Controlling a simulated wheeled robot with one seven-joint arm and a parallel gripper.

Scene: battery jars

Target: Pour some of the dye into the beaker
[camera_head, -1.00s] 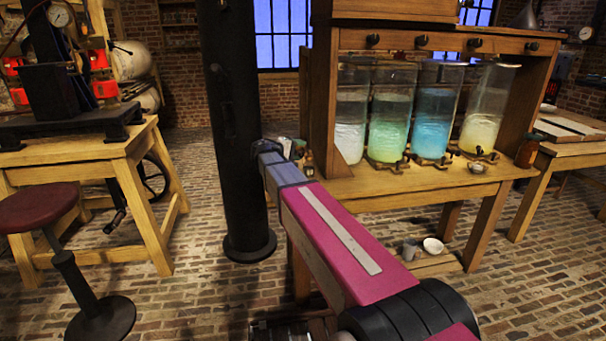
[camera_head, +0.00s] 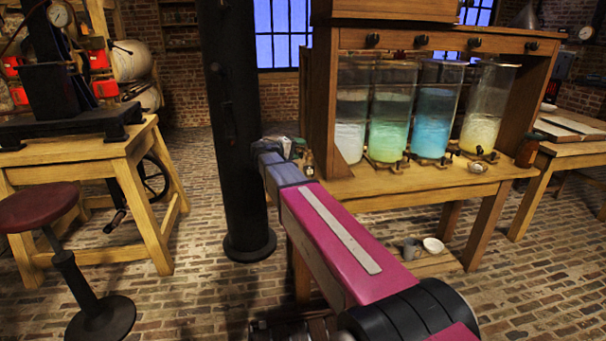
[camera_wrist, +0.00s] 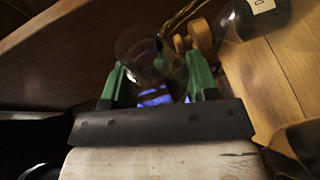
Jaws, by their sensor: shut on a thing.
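In the wrist view, my gripper (camera_wrist: 156,66) has its green fingers on either side of a clear glass vessel (camera_wrist: 150,48) and is shut on it. I see into its round rim; I cannot tell whether it is the beaker or holds dye. A dark bottle with a pale label (camera_wrist: 232,22) is at the upper right, apart from the fingers. In the head view, my arm reaches to the left end of the wooden bench (camera_head: 400,187). My fingers are hard to make out there. A small bottle (camera_head: 308,162) shows beside the arm's end.
Several tall glass jars (camera_head: 432,135) with white, green, blue and yellow contents stand in a wooden frame on the bench. A small white dish (camera_head: 477,167) lies in front. A black column (camera_head: 235,130) stands left of my arm. A red stool (camera_head: 40,208) is farther left.

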